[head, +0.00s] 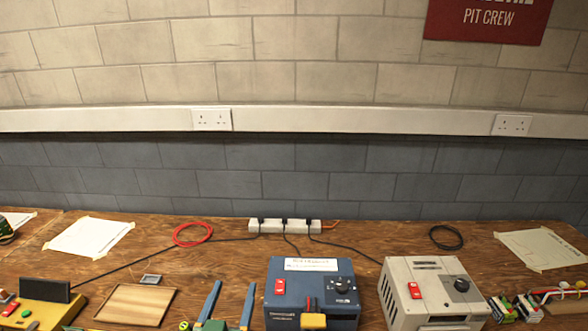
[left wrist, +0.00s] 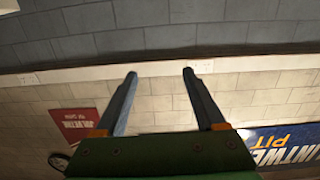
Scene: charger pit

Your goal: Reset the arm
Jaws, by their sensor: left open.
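My left gripper (head: 234,287) shows at the bottom edge of the head view, between a wooden board and a blue charger. Its two blue fingers are apart and point towards the wall, with nothing between them. In the left wrist view the same gripper (left wrist: 160,75) is open and empty in front of the block wall, which appears upside down. Most of the left arm is hidden below the head view's edge. My right gripper is in neither view.
The blue charger (head: 312,277) stands just right of the gripper, with a grey charger (head: 431,292) further right. The wooden board (head: 134,305) and a yellow device (head: 42,312) are left. A white power strip (head: 285,226) lies at the back. Bare table lies behind the gripper.

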